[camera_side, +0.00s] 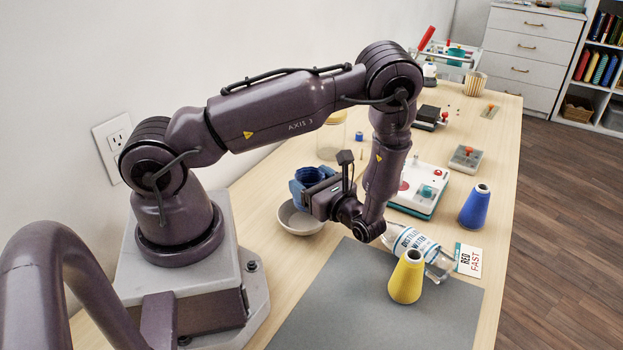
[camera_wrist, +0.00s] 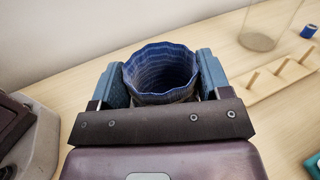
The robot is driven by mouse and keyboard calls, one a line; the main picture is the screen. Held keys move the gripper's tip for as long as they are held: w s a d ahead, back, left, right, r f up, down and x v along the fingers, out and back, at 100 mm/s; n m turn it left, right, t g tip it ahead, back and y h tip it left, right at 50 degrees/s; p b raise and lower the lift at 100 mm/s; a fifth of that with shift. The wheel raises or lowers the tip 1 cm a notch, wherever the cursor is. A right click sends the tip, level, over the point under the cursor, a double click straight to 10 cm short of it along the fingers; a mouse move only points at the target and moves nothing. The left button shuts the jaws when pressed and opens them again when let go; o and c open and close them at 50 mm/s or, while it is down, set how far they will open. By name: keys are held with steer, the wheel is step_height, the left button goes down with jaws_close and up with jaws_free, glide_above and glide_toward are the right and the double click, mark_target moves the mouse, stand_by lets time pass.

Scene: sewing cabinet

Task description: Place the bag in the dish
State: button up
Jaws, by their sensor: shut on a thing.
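The bag (camera_side: 307,174) is dark blue with a wavy open rim. In the wrist view the bag (camera_wrist: 160,72) sits between the two blue-grey fingers of my gripper (camera_wrist: 160,85), its mouth open toward the camera. My gripper (camera_side: 312,183) is shut on the bag and holds it above the dish. The dish (camera_side: 299,226) is a small pale round bowl on the table, just right of my base; my gripper hides part of its far side. The dish does not show in the wrist view.
A grey mat (camera_side: 352,300) lies in front, with a yellow cone (camera_side: 407,280) on it. A clear labelled bottle (camera_side: 420,250) lies beside the cone. A blue cone (camera_side: 474,208) and a white-and-teal box (camera_side: 420,193) are farther right. A glass jar (camera_wrist: 264,28) stands behind the dish.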

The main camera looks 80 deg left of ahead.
steer(key=shift+f, duration=0.15)
steer(key=o, duration=1)
steer(key=shift+w+r, duration=0.1)
steer(key=shift+r, duration=0.55)
steer(key=v, duration=0.5)
steer(key=shift+d+r, duration=0.1)
steer(key=shift+r, duration=0.2)
steer(key=s+d+r+n+t+h, duration=0.2)
steer(key=d+r+n+t+h, duration=0.2)
steer(key=r, duration=0.4)
steer(key=s+d+r+n+t+h, duration=0.2)
steer(key=d+r+n+t+h, duration=0.2)
steer(key=r+h, duration=0.3)
steer(key=s+d+r+n+t+h, duration=0.3)
steer(key=d+r+n+t+h, duration=0.1)
steer(key=r, duration=0.6)
steer(key=shift+d+r+n+t+h, duration=0.1)
steer(key=shift+r+n+t+h, duration=0.2)
steer(key=shift+n+h, duration=0.35)
